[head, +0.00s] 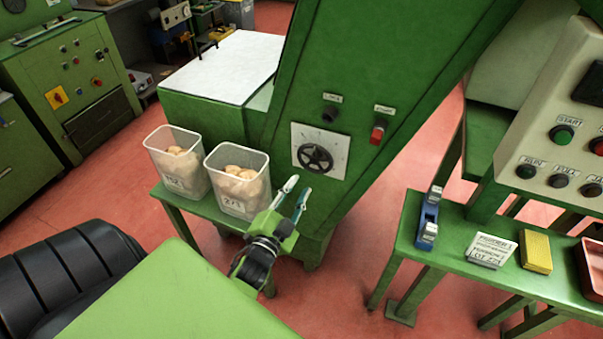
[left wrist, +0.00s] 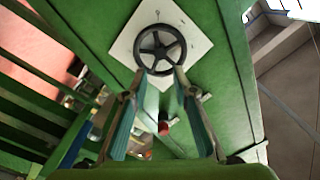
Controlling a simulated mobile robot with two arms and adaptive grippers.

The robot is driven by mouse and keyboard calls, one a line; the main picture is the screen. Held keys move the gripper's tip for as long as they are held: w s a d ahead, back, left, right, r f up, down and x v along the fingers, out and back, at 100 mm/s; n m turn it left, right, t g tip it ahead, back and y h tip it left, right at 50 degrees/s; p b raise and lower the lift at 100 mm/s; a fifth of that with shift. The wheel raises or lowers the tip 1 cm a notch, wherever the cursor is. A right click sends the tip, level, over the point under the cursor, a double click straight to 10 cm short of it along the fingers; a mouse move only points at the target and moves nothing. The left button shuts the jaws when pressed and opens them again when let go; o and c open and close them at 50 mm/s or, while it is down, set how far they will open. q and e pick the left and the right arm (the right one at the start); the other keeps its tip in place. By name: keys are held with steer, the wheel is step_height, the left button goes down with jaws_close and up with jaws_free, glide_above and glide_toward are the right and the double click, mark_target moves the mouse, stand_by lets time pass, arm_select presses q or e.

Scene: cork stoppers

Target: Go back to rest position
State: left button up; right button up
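My left gripper (head: 294,194) is in front of the green machine (head: 345,90), to the right of the two bins. Its two fingers are apart with nothing between them. In the left wrist view the open fingers (left wrist: 163,80) point toward the black handwheel (left wrist: 160,48) on its white plate, with a gap visible between them. The handwheel also shows in the head view (head: 315,158), above and right of the fingertips. I cannot tell from these frames how near the fingers are to the wheel. My right gripper is in neither view.
Two clear bins of corks, one left (head: 178,162) and one right (head: 238,182), stand on a green bench beside my left gripper. A green table (head: 455,250) at right holds a blue tool (head: 428,217), a label card (head: 490,250) and a yellow block (head: 536,252). Red floor (head: 340,290) is open between.

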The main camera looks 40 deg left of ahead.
arm_select(q)
steer(key=s+d+f+n+g+h, duration=0.1)
steer(key=s+d+f+g, duration=0.2)
steer(key=f, duration=0.7)
steer(key=s+d+f+g+h, duration=0.2)
steer(key=s+d+f, duration=0.2)
steer(key=f, duration=0.7)
steer(key=s+d+f+n+g+h, duration=0.1)
steer(key=s+d+f+g, duration=0.2)
steer(key=f, duration=0.7)
steer(key=s+f+g, duration=0.2)
steer(key=s+f, duration=0.3)
steer(key=s, duration=0.5)
steer(key=s+d+f+n+g, duration=0.1)
steer(key=s+f+g, duration=0.2)
steer(key=s+f, duration=0.3)
steer(key=s+f+g, duration=0.3)
steer(key=s+f, duration=0.3)
steer(key=s, duration=1)
steer(key=shift+d+f+n, duration=0.25)
steer(key=shift+d+n, duration=0.15)
